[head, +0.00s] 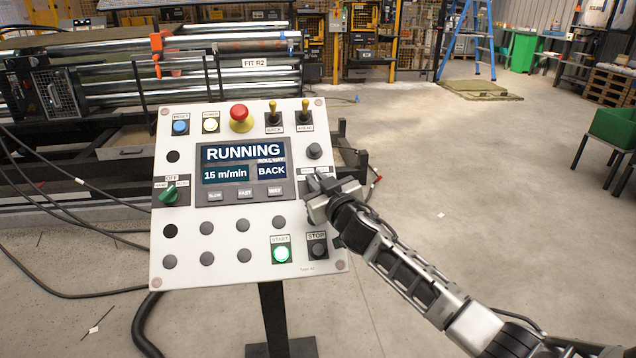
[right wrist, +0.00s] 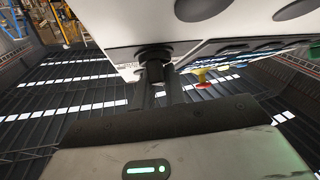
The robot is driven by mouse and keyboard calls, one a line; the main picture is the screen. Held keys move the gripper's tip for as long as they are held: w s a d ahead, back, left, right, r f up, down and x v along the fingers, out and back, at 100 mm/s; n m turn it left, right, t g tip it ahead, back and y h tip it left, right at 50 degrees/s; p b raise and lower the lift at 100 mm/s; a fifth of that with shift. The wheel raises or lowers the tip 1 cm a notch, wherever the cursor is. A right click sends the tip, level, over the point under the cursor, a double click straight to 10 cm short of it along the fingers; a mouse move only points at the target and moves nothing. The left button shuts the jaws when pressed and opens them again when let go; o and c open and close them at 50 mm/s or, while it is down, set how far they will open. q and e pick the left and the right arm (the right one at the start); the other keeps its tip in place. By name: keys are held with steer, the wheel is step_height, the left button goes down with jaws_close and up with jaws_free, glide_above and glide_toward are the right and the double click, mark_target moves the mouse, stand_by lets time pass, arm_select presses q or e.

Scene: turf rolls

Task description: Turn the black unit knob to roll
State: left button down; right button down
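A white control panel (head: 190,190) stands on a dark post. Its screen (head: 245,163) reads RUNNING, 15 m/min and BACK. My right gripper (head: 318,196) is at the panel's right edge and covers the spot below a small grey round button. In the right wrist view a black knob (right wrist: 153,62) sticks out of the panel face, right at the tips of my right gripper (right wrist: 160,90). The head view does not show the knob clearly. Whether the fingers press on it or only stand around it cannot be told. My left gripper is out of view.
A roller machine (head: 230,65) stands behind.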

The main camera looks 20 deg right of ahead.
steer(key=shift+f, duration=0.25)
